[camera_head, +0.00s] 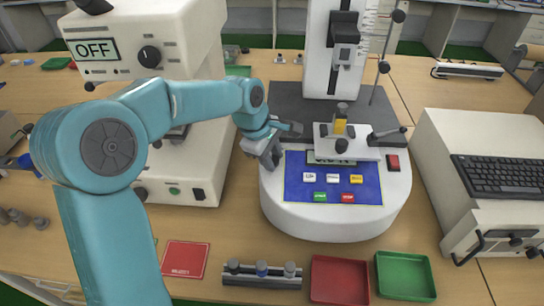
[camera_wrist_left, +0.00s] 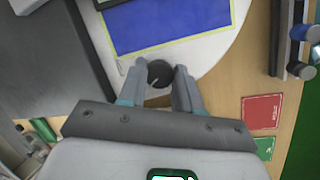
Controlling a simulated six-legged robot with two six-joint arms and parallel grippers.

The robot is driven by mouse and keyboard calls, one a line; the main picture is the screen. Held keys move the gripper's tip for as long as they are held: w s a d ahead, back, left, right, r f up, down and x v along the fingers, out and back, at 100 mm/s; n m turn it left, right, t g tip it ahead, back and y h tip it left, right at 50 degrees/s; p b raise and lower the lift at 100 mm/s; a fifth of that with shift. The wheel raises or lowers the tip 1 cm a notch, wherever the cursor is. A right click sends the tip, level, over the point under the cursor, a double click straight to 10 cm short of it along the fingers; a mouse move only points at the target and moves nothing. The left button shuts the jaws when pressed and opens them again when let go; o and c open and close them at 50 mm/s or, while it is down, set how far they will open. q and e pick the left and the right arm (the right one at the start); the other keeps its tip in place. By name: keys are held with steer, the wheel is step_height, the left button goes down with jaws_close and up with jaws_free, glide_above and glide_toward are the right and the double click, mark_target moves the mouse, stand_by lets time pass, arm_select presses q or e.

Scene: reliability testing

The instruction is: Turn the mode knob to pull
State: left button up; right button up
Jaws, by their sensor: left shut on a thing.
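The mode knob (camera_wrist_left: 160,74) is a round dark knob on the white base of the test stand, beside the blue panel (camera_wrist_left: 165,25). It sits between the two fingers of my left gripper (camera_wrist_left: 158,82) in the left wrist view, and the fingers are shut on it. A thin light mark shows on its top, but no mode label is readable. In the head view my left gripper (camera_head: 270,148) is at the left edge of the round white base (camera_head: 320,222), and it hides the knob. My right gripper is in neither view.
The test stand column (camera_head: 335,50) rises behind the blue panel with several buttons. A machine with an OFF display (camera_head: 91,49) stands at left. A red tray (camera_head: 340,281), a green tray (camera_head: 404,277) and a red REJECT card (camera_head: 185,259) lie in front; a keyboard (camera_head: 505,180) is at right.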

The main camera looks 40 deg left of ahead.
arm_select(q)
steer(key=shift+a, duration=0.1)
steer(key=o, duration=1)
steer(key=shift+o, duration=0.2)
steer(key=shift+r, duration=0.35)
steer(key=p+v, duration=0.1)
steer(key=v, duration=1.4)
steer(key=shift+s+a+r, duration=0.15)
steer(key=shift+s+r, duration=0.05)
steer(key=shift+r, duration=0.05)
